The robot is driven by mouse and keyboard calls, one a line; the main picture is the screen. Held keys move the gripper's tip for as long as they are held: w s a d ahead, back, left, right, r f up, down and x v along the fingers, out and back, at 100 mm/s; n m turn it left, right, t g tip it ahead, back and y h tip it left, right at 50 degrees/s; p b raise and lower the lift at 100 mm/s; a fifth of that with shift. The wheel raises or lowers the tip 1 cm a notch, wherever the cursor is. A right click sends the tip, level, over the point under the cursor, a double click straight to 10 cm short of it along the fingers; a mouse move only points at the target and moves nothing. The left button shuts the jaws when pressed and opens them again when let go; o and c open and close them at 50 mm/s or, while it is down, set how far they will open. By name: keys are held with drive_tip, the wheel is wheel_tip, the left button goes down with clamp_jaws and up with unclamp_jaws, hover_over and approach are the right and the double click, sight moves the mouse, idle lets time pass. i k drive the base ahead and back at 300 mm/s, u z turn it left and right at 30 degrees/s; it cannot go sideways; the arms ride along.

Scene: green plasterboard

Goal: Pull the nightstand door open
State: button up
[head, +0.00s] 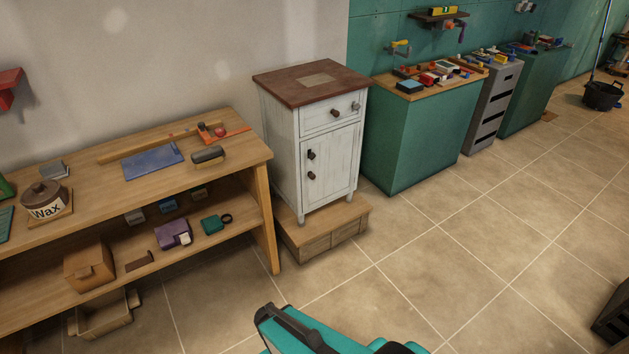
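The white nightstand (281,150) has a brown top (292,92) and stands on a low wooden plinth (310,246) against the wall. Its door (335,165) is below a drawer (325,117) and looks shut, flush with the front. Two small dark fittings, an upper one (311,155) and a lower knob (311,176), sit near the door's left edge. Teal and black parts of my own arm show at the bottom edge. My gripper's fingers are not visible, and nothing of mine touches the nightstand.
A wooden workbench (225,128) with tools and a lower shelf stands close on the left. A teal cabinet (414,145) stands just right of the nightstand. A dark crate (613,318) is at the lower right.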

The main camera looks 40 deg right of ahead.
sight(332, 174)
drive_tip(key=z, duration=0.05)
drive_tip(key=i, duration=1)
drive_tip(key=u, duration=0.05)
